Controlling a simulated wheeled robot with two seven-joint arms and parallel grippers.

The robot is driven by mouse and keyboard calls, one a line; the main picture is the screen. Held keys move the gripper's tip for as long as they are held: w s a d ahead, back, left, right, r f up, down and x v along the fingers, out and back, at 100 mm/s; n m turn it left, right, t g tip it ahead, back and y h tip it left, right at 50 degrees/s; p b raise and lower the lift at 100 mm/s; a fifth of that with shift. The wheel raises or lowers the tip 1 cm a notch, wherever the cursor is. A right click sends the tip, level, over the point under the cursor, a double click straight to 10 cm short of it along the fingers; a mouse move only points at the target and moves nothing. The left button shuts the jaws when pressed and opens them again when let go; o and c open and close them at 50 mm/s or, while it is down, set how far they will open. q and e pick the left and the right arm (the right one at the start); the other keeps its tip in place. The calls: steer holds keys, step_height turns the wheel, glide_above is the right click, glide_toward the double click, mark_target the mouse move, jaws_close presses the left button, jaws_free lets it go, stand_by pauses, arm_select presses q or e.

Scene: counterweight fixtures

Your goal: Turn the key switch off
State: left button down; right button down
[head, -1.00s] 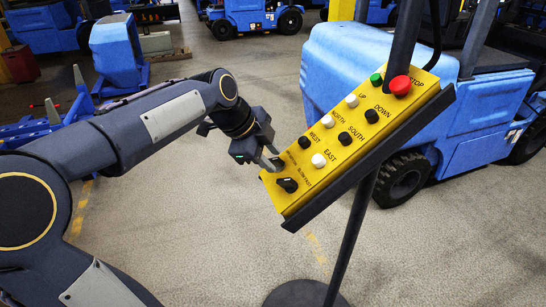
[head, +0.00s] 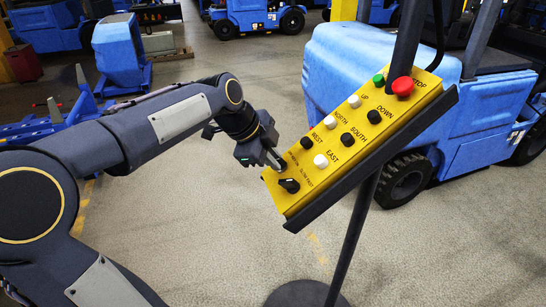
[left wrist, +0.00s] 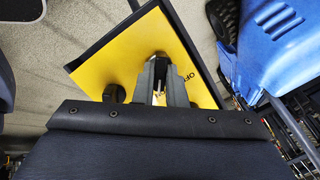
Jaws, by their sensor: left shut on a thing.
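The yellow control panel (head: 303,195) is tilted on a dark post, with a row of buttons and knobs. The key switch sits near its lower left end, beside the "WEST" button (head: 306,143). My left gripper (head: 278,164) is at that switch, its fingers shut on it and hiding most of it. In the left wrist view the two fingers (left wrist: 160,78) straddle the dark key switch (left wrist: 160,57), with part of an "OFF" label (left wrist: 176,72) to the right. How far the key is turned cannot be told. My right gripper is not in view.
A black slow/fast knob (head: 289,185) is close below the gripper; it also shows in the left wrist view (left wrist: 115,93). The red stop button (head: 402,86) is at the panel's upper end. A blue vehicle (head: 350,75) stands behind. The floor left of the post is clear.

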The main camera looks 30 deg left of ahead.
arm_select(q)
steer(key=n+p, duration=0.1)
steer(key=n, duration=0.2)
steer(key=shift+r+g, duration=0.1)
steer(key=shift+g, duration=0.2)
steer(key=n+p, duration=0.1)
steer(key=n, duration=0.3)
steer(key=shift+w+a+h, duration=0.1)
steer(key=shift+h, duration=0.3)
steer(key=n+g+p, duration=0.1)
steer(key=n, duration=0.3)
steer(key=shift+a+n, duration=0.1)
steer(key=shift+n, duration=0.2)
steer(key=shift+w+n+h+p, duration=0.1)
steer(key=shift+n+h+p, duration=0.5)
steer(key=shift+n, duration=1.2)
steer(key=c, duration=1.5)
jaws_free()
